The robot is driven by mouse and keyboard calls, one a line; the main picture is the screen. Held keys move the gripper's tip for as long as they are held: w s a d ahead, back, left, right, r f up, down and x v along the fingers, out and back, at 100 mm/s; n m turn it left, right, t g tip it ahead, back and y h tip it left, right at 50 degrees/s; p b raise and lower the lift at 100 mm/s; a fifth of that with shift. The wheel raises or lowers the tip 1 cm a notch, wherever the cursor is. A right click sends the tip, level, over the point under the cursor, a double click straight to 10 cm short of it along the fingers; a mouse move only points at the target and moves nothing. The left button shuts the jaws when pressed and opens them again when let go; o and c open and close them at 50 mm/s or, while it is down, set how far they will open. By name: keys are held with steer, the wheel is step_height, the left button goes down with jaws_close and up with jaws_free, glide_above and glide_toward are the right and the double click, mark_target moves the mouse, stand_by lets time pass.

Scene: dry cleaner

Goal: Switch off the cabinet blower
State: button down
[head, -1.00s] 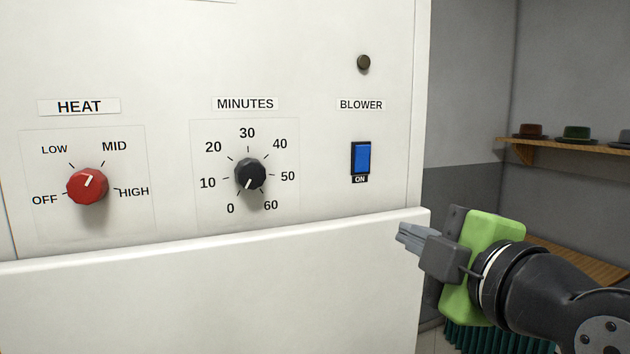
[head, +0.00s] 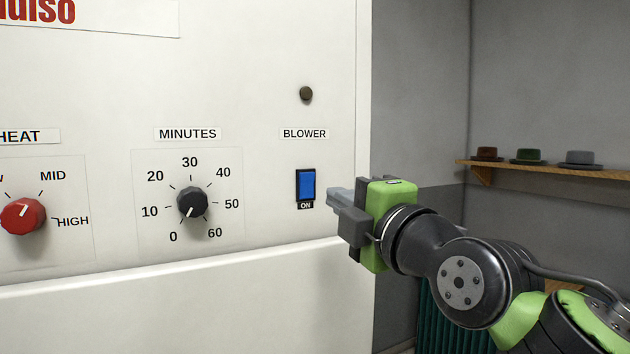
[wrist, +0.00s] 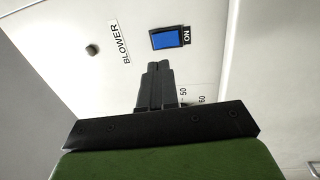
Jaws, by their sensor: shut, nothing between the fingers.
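The blower switch (head: 306,185) is a blue rocker in a black frame on the white cabinet panel, below the BLOWER label (head: 305,133) and above a small ON plate (head: 306,205). It also shows in the wrist view (wrist: 165,39), beyond the fingertips. My gripper (head: 332,197) is shut and empty. In the head view its fingertips are just right of the switch and slightly low. In the wrist view the closed fingers (wrist: 154,66) point toward the panel beside the switch. I cannot tell contact for certain, but a gap seems to show.
A dark round lamp or button (head: 306,94) sits above the BLOWER label. The black MINUTES knob (head: 192,202) and red HEAT knob (head: 23,217) are to the left. A ledge (head: 190,310) juts out below the panel. A shelf with hats (head: 545,171) is at the right.

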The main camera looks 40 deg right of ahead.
mark_target(306, 178)
steer(key=p+x, duration=0.1)
steer(key=x, duration=0.7)
steer(key=shift+w+d+p, duration=0.1)
steer(key=shift+p, duration=0.25)
steer(key=shift+r, duration=0.1)
steer(key=shift+w+r+g+p, duration=0.15)
steer(key=shift+r+g+p, duration=0.35)
steer(key=shift+p, duration=0.75)
steer(key=shift+r+g+p, duration=0.1)
steer(key=shift+g+p, duration=0.2)
steer(key=shift+p, duration=0.2)
steer(key=shift+f+b, duration=0.25)
steer(key=shift+b, duration=0.15)
